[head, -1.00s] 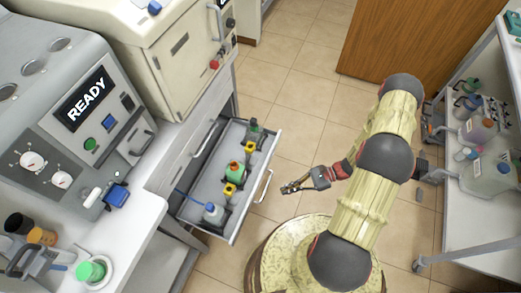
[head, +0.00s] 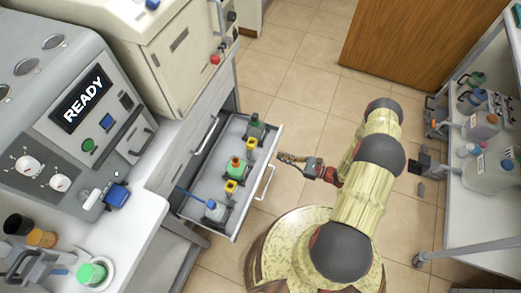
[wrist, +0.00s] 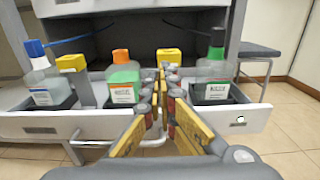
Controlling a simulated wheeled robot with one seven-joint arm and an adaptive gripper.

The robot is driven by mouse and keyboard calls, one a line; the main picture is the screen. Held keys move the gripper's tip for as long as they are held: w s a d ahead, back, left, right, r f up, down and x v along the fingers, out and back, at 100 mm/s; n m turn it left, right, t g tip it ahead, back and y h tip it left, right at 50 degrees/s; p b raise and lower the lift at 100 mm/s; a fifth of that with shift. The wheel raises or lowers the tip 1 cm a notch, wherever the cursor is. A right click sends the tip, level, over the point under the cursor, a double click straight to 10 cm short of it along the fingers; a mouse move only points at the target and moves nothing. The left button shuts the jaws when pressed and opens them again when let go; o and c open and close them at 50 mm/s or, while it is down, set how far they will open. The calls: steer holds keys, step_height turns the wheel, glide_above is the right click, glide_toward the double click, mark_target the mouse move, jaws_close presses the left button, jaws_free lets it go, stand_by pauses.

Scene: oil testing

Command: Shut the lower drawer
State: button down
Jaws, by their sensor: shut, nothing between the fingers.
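The lower drawer (head: 259,200) stands pulled out of the cabinet on the left, with several bottles inside. Its white front (wrist: 240,121) and bar handle (head: 265,182) face my arm, and the handle also shows in the wrist view (wrist: 120,143). My gripper (head: 281,157) is shut and empty, just right of the drawer front, toward its far end. In the wrist view my fingertips (wrist: 166,73) overlap the drawer's front edge, between the green bottle (wrist: 123,85) and the dark-capped bottle (wrist: 215,72). I cannot tell whether they touch the drawer.
A shut drawer (head: 190,150) with its own handle is above the open one. Machines and a worktop (head: 130,225) stand on the left. A cart (head: 465,210) with bottles is on the right, and a wooden panel (head: 400,45) stands behind. Tiled floor is clear between.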

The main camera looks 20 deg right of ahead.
mark_target(254, 148)
steer(key=b+x, duration=0.2)
steer(key=x, duration=0.8)
steer(key=shift+w+a, duration=0.15)
steer(key=shift+a, duration=0.1)
steer(key=shift+w+a, duration=0.1)
